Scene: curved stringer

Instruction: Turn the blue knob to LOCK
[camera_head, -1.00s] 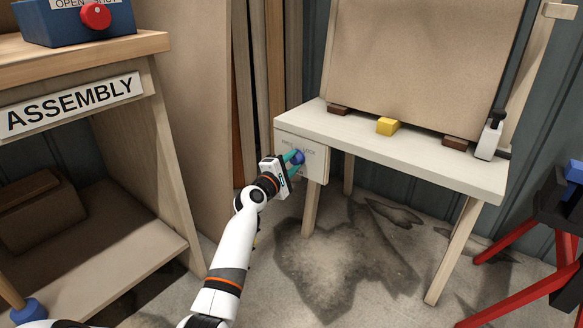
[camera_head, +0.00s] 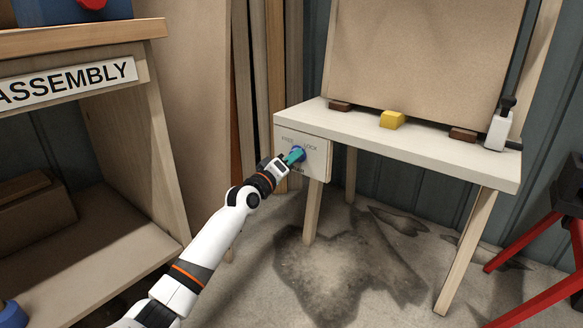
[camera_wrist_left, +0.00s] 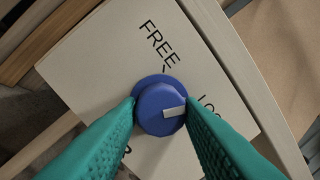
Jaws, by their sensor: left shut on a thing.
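The blue knob (camera_head: 300,152) sits on a pale panel (camera_head: 316,165) at the left end of the white table. My left gripper (camera_head: 294,156) has its teal fingers shut on the knob. In the left wrist view, the fingertips touch opposite sides of the knob (camera_wrist_left: 160,106). Its white pointer mark (camera_wrist_left: 175,113) points right, toward the LOCK lettering (camera_wrist_left: 208,104), which a finger partly covers. The FREE lettering (camera_wrist_left: 159,44) is above the knob. Any tick mark at LOCK is hidden, so exact alignment cannot be told. My right gripper is not in view.
The white table (camera_head: 440,165) carries a large board (camera_head: 415,60), a yellow block (camera_head: 391,119) and a white clamp (camera_head: 497,128). The ASSEMBLY bench (camera_head: 85,35) stands at left. A red-legged stand (camera_head: 530,245) is at right. Stained floor lies open below the table.

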